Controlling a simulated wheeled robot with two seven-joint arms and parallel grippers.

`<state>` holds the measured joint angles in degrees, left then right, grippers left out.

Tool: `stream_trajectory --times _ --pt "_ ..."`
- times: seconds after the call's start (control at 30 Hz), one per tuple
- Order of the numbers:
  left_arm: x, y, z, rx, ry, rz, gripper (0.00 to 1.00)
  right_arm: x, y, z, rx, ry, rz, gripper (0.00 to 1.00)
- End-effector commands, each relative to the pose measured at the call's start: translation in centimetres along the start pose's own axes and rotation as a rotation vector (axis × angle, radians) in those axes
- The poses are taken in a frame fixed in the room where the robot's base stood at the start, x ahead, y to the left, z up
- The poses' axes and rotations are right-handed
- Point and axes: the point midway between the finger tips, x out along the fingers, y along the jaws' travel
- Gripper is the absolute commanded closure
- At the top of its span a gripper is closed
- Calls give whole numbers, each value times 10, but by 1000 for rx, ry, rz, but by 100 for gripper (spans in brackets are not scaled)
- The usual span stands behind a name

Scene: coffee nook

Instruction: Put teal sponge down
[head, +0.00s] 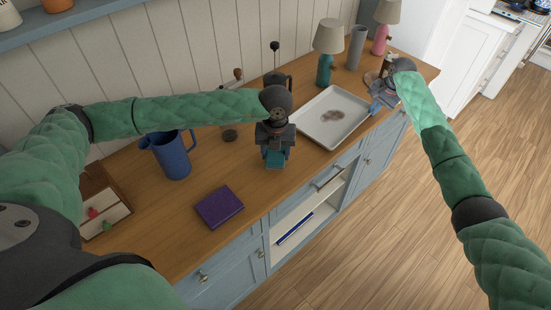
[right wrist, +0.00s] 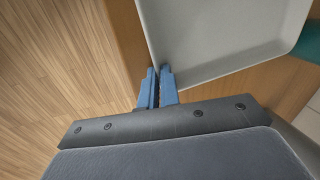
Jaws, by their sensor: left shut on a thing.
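The teal sponge (head: 275,159) is between the fingers of my left gripper (head: 276,150), which is shut on it. In the head view they are above the counter's front part, between the purple box and the tray. Whether the sponge touches the wood is hard to tell. My right gripper (head: 377,103) is at the right side of the white tray (head: 307,136). In the right wrist view its blue fingers (right wrist: 158,88) are close together at the tray's rim (right wrist: 215,75). I cannot tell whether they clasp the rim.
A blue pitcher (head: 172,155) and a purple box (head: 219,207) stand left on the wooden counter (head: 255,195). A wooden box (head: 103,205) is at the far left. Behind the tray are a teal lamp (head: 326,55), a grey cylinder (head: 356,47) and a pink lamp (head: 383,30).

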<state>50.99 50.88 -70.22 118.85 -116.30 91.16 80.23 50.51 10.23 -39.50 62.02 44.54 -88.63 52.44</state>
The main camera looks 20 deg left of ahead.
Motion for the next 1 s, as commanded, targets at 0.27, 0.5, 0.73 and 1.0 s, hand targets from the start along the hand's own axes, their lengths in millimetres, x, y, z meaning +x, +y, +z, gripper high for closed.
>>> stream_trajectory --times 0.27,0.5,0.73,1.0 --pt "31 0 0 -1 1 1 73 0 0 0 0 0 0 100" --pt "32 0 0 0 1 0 73 1 0 0 0 -1 0 100" --pt "33 0 0 0 0 0 26 1 0 0 0 -1 0 100" --pt "33 0 0 0 0 0 26 1 0 0 0 -1 0 100"
